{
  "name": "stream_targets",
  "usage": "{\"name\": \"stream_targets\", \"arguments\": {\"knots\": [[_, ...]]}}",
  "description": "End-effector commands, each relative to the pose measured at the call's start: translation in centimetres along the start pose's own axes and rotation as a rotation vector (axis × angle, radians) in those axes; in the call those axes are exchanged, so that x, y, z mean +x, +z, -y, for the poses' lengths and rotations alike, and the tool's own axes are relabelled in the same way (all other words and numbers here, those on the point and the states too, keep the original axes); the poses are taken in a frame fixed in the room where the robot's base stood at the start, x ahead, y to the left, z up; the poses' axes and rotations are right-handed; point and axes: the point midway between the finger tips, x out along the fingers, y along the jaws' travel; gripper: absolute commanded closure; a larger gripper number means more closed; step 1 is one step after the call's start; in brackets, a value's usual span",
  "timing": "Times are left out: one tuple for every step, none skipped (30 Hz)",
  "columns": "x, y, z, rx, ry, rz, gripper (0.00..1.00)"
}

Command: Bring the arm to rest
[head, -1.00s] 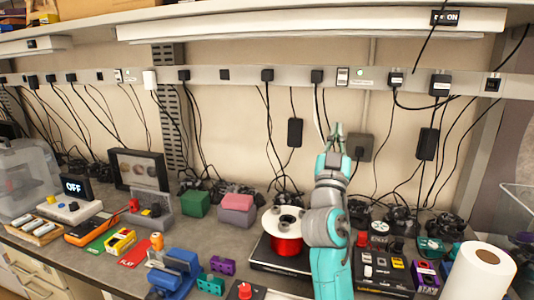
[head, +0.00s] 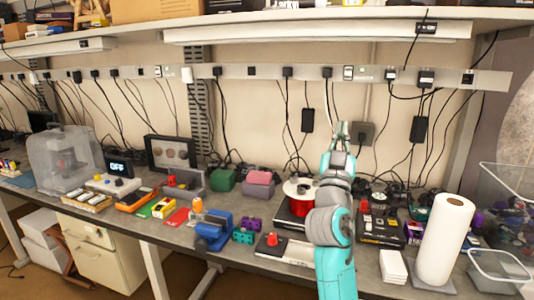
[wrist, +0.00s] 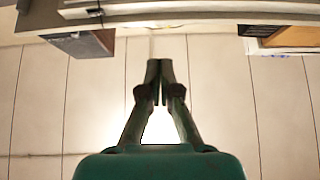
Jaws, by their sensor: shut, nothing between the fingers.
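My teal and grey arm rises at the right of the middle in the head view, in front of the workbench (head: 140,218). My gripper (head: 342,126) points up at its top, above the bench and before the back wall. In the wrist view my gripper (wrist: 160,65) has its fingertips together, with nothing between them. It touches nothing that I can see. The arm hides part of the bench top and part of the red spool (head: 303,205) behind it.
A paper towel roll (head: 444,240) stands right of my arm, with white tiles (head: 393,266) beside it. A blue vise (head: 214,232) and a black panel box (head: 381,231) are on the bench. A shelf (head: 300,22) and power strip (head: 230,72) run along the wall.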

Motion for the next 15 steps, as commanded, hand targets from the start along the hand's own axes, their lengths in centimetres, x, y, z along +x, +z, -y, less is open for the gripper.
{"name": "stream_targets", "arguments": {"knots": [[-0.4, 0.5, 0.0, -0.002, -0.004, 0.006, 1.00], [-0.6, 0.8, 0.0, -0.003, -0.007, 0.010, 1.00], [-0.9, 1.0, 0.0, -0.003, -0.010, 0.014, 1.00], [-1.1, 1.2, 0.0, -0.004, -0.013, 0.017, 1.00], [-1.4, 1.5, 0.0, -0.005, -0.015, 0.020, 1.00], [-1.8, 1.9, 0.0, -0.006, -0.019, 0.025, 1.00], [-2.0, 2.2, 0.0, -0.007, -0.022, 0.029, 1.00], [-2.3, 2.4, 0.0, -0.008, -0.025, 0.032, 1.00], [-2.7, 2.9, 0.0, -0.009, -0.030, 0.038, 1.00], [-3.1, 3.2, 0.0, -0.010, -0.034, 0.042, 1.00], [-3.4, 3.5, 0.0, -0.011, -0.037, 0.046, 1.00], [-4.0, 4.0, 0.0, -0.013, -0.043, 0.053, 1.00], [-4.4, 4.4, 0.0, -0.015, -0.048, 0.059, 1.00], [-4.9, 4.8, -0.1, -0.016, -0.053, 0.064, 1.00], [-5.5, 5.4, -0.1, -0.017, -0.060, 0.073, 1.00]]}}
